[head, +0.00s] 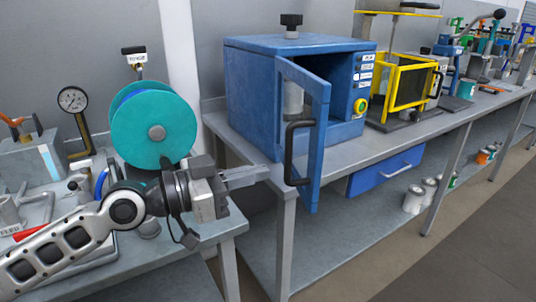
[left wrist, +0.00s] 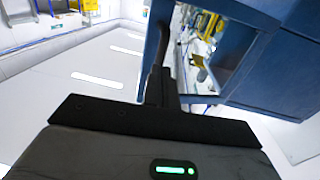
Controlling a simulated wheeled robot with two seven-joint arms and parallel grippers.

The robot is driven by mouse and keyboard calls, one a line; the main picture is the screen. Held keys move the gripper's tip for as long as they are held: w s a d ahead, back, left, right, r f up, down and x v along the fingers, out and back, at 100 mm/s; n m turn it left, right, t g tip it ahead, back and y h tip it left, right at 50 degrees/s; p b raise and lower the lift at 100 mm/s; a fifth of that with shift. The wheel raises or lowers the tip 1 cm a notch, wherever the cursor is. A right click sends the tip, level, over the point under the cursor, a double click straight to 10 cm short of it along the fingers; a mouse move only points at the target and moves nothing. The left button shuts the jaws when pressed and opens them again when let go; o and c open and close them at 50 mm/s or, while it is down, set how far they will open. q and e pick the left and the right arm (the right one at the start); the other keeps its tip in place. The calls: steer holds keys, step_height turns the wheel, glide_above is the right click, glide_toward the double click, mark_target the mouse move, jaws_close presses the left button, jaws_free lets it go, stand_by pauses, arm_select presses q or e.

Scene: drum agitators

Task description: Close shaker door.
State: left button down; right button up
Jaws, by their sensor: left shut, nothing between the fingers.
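The shaker (head: 275,55) is a blue box on the bench in the head view. Its blue door (head: 319,100) with a window stands open, swung out toward me past the bench's front edge. A black bar handle (head: 290,152) is on the door's outer face. A pale can (head: 293,100) shows through the window. My left gripper (head: 262,174) is shut and empty, its tips just left of the handle; I cannot tell whether they touch. The left wrist view shows the fingers (left wrist: 162,92) close to the handle and the blue door (left wrist: 158,32). My right gripper is not in view.
A teal reel (head: 155,130) stands on the left table behind my left arm. Right of the shaker are a yellow-framed machine (head: 405,82) and other tools. A blue drawer (head: 385,171) is under the bench, with cans (head: 413,200) on the lower shelf. The floor in front is clear.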

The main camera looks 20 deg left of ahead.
arm_select(q)
steer(key=shift+p+x, duration=0.55)
steer(key=shift+x, duration=0.95)
